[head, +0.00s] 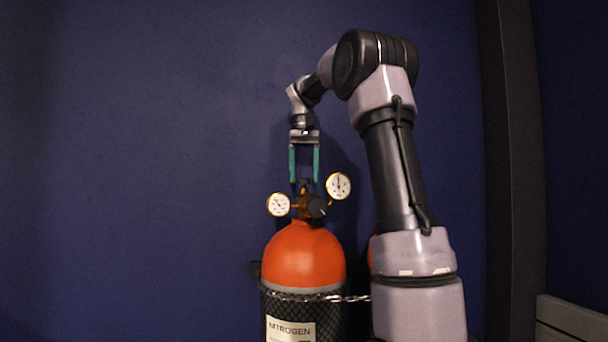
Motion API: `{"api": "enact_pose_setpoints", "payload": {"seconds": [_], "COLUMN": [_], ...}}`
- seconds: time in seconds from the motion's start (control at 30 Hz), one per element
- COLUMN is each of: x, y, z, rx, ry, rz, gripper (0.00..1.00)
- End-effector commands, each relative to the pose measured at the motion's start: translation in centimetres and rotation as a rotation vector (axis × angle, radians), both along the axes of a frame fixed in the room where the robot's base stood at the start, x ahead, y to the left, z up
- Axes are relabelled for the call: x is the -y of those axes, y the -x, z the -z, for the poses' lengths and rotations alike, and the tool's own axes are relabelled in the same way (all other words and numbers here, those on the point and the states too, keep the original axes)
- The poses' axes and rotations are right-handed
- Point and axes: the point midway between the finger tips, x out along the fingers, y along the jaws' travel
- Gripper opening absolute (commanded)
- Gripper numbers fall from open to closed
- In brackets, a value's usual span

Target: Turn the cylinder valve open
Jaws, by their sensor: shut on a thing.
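The gas cylinder (304,256) stands upright with an orange shoulder, a dark mesh sleeve and a white label reading NITROGEN. The cylinder valve (304,187) is a small dark part at its top, above a brass-coloured regulator body with a black knob (317,207). My gripper (304,179) points straight down from above, with its two teal fingers on either side of the valve top. It is shut on the valve. The exact contact at the fingertips is too small to see. The valve's turn position cannot be made out.
Two round white gauges (279,205) (339,186) stick out left and right, close below the fingers. A chain (325,298) runs across the cylinder. Another orange cylinder is mostly hidden behind my arm. A dark blue wall (130,150) stands behind; the left side is clear.

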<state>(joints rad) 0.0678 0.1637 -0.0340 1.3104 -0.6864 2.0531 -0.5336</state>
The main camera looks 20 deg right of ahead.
Motion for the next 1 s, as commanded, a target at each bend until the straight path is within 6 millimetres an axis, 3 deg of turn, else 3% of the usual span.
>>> {"api": "enact_pose_setpoints", "payload": {"seconds": [0.3, 0.83, 0.87, 0.9, 0.93, 1.0], "x": [0.04, 0.03, 0.03, 0.03, 0.03, 0.02], "y": [-0.02, -0.03, -0.03, -0.03, -0.02, -0.03], "z": [-0.15, -0.17, -0.17, -0.16, -0.15, -0.12], "rx": [0.004, 0.005, 0.005, 0.004, 0.004, 0.003], "ry": [0.002, 0.002, 0.002, 0.002, 0.002, 0.002], "rz": [-0.116, -0.138, -0.138, -0.137, -0.137, -0.137], "gripper": [0.11, 0.11, 0.74, 0.9, 0.97, 0.97]}}
